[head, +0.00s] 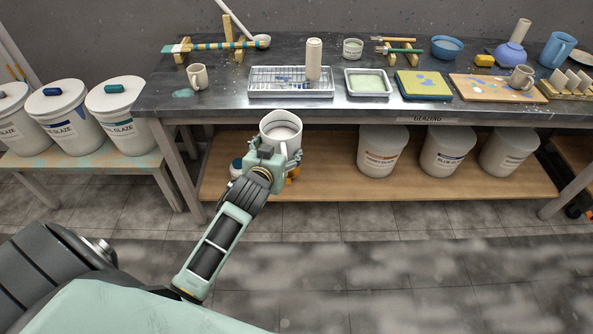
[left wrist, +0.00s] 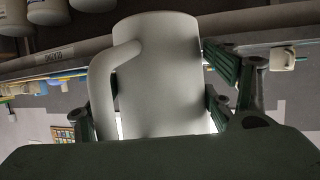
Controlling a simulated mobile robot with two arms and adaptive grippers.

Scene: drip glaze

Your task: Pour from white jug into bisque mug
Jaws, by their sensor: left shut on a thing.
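The white jug (head: 281,121) is upright in my left gripper (head: 270,155), in front of the table's near edge, with pale liquid showing inside. In the left wrist view the jug (left wrist: 160,75) fills the middle, its handle on the left and green fingers against its side. A bisque mug (head: 198,77) stands upright on the table, up and left of the jug and apart from it. A small pale mug also shows in the left wrist view (left wrist: 282,58). My right gripper is not in view.
The steel table (head: 222,100) carries a wire-rack tray (head: 262,92) with a pale cylinder (head: 314,60), and a glaze tray (head: 368,82). Another mug (head: 522,77) stands on a board at right. A ladle (head: 238,24) rests on a stand behind the bisque mug.

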